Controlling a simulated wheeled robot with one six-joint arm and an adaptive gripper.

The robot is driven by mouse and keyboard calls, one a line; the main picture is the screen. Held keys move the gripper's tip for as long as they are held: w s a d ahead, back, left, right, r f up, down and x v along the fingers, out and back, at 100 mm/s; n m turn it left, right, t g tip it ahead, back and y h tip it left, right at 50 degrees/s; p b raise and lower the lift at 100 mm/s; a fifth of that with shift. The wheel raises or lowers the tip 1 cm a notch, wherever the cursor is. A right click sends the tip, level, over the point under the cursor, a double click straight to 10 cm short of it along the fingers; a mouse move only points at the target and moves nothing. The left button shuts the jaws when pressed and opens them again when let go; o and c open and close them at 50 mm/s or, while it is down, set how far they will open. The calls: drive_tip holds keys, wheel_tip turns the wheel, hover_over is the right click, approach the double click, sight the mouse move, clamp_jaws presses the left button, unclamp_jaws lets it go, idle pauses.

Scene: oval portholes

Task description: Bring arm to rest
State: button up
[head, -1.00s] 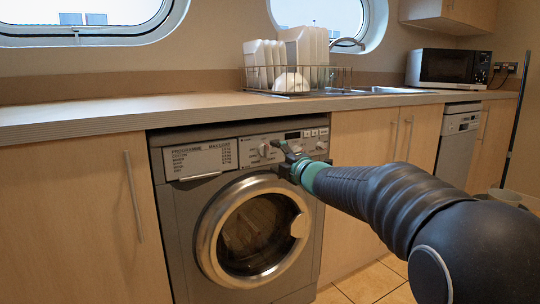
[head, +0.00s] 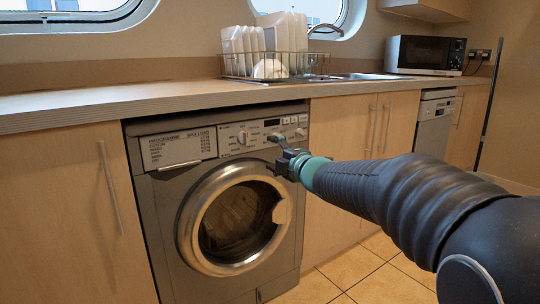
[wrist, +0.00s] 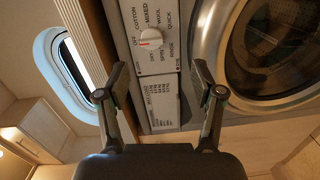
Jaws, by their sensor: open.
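My gripper (head: 281,148) is in front of the upper right of the grey washing machine (head: 180,247), near its control panel (head: 263,132). In the wrist view my gripper (wrist: 160,82) is open, with nothing between its fingers. Beyond the fingers the panel shows turned sideways, with a white programme dial (wrist: 149,41) and a printed label (wrist: 161,104). Whether the fingertips touch the panel cannot be told from these views. My arm reaches in from the lower right of the head view.
The round door (head: 232,221) looks shut. A wooden counter (head: 120,100) runs above, with a dish rack (head: 240,73) of white plates and a microwave (head: 426,54). Cupboards flank the machine. Tiled floor (head: 345,275) shows below, partly behind my arm.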

drive_tip(key=s+d+f+m+g+h, duration=0.1)
drive_tip(key=d+f+m+h, duration=0.6)
drive_tip(key=d+f+m, duration=0.15)
drive_tip(key=s+d+f+m+g+h+p, duration=0.1)
drive_tip(key=s+d+f+m+g+h, duration=0.1)
drive_tip(key=s+d+m, duration=0.3)
drive_tip(key=s+d+f+m+g+h+p, duration=0.1)
drive_tip(key=s+f+m+g, duration=0.2)
drive_tip(key=s, duration=0.4)
drive_tip(key=s+d+m+g+p, duration=0.1)
drive_tip(key=s+m+g+p, duration=0.4)
drive_tip(key=s, duration=1.4)
drive_tip(key=s+r+m+t+y+p, duration=0.1)
drive_tip(key=s+r+m+p, duration=0.1)
drive_tip(key=s+r, duration=0.3)
drive_tip(key=s+p, duration=0.1)
drive_tip(key=s, duration=0.1)
drive_tip(key=shift+s+a+r+t+p, duration=0.3)
drive_tip(key=shift+p, duration=0.05)
